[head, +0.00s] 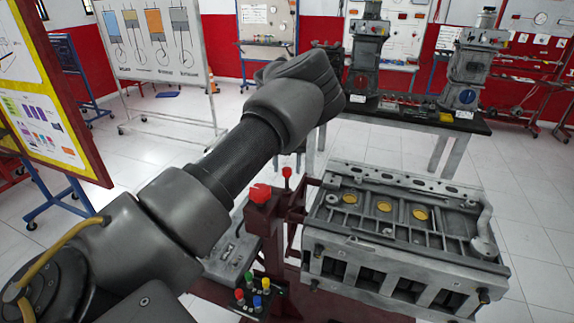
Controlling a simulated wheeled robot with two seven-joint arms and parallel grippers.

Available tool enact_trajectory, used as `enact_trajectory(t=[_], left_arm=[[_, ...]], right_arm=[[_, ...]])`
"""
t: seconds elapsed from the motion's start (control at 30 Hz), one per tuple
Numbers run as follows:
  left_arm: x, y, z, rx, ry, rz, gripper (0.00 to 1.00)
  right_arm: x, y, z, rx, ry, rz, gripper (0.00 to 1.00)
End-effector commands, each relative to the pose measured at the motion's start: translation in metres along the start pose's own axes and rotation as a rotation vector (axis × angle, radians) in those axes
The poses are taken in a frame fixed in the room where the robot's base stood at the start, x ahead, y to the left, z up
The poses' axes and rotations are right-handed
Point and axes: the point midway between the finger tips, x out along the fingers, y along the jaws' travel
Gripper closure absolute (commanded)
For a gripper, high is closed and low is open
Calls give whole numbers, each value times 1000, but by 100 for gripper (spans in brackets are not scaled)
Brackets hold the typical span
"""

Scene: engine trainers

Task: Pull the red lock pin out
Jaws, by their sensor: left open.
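Two red parts stand on the dark red engine stand (262,228). One is a wider red knob (260,193) on top of the post. The other is a small red knob on a thin stem (287,173), just behind and to the right. I cannot tell for sure which is the lock pin; both look upright and seated. My left gripper (325,82) is at the far end of my left arm, above and beyond both knobs, apart from them. It is open; its fingers are mostly hidden behind my wrist. My right gripper is not in view.
A grey engine block (400,235) is mounted on the stand, right of the knobs. A control box with coloured buttons (253,300) sits in front. Behind are a table with engine parts (440,125) and a whiteboard (160,85). Floor is free between them.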

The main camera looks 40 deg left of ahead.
Motion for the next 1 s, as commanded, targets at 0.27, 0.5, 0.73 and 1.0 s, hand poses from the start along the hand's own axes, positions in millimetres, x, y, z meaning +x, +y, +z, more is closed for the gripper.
enact_trajectory(t=[0.27, 0.5, 0.73, 1.0], left_arm=[[-39, 0, 1, 0, -6, -2, 50], [-86, 0, 1, 2, -5, -2, 50], [-106, 0, 0, 0, -3, -1, 50], [-108, 0, 0, 0, -2, 0, 50]], right_arm=[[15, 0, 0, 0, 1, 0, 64], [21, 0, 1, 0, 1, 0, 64], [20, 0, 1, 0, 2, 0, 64], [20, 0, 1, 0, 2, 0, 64]])
